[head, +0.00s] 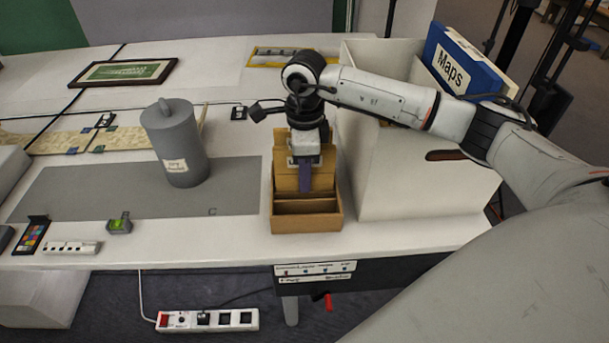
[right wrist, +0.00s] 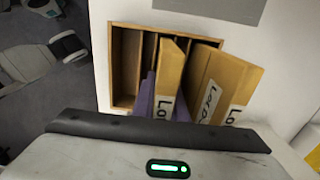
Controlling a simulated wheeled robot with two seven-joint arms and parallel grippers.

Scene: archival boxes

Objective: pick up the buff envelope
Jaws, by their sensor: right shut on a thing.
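A wooden box with slots (head: 307,222) stands near the table's front edge; the right wrist view also shows its frame (right wrist: 115,60). Several buff envelopes with white labels stand at it, some leaning. My right gripper (head: 306,182) points down over the box, with its purple fingers on either side of one buff envelope (right wrist: 171,72), shut on it. Other buff envelopes (right wrist: 236,80) lean to the right of it in the right wrist view. The lower edge of the held envelope is hidden, so I cannot tell whether it is clear of its slot. My left gripper is not in view.
A grey lidded canister (head: 178,150) stands on a grey mat (head: 105,192) to the left. The mat's front is mostly clear.

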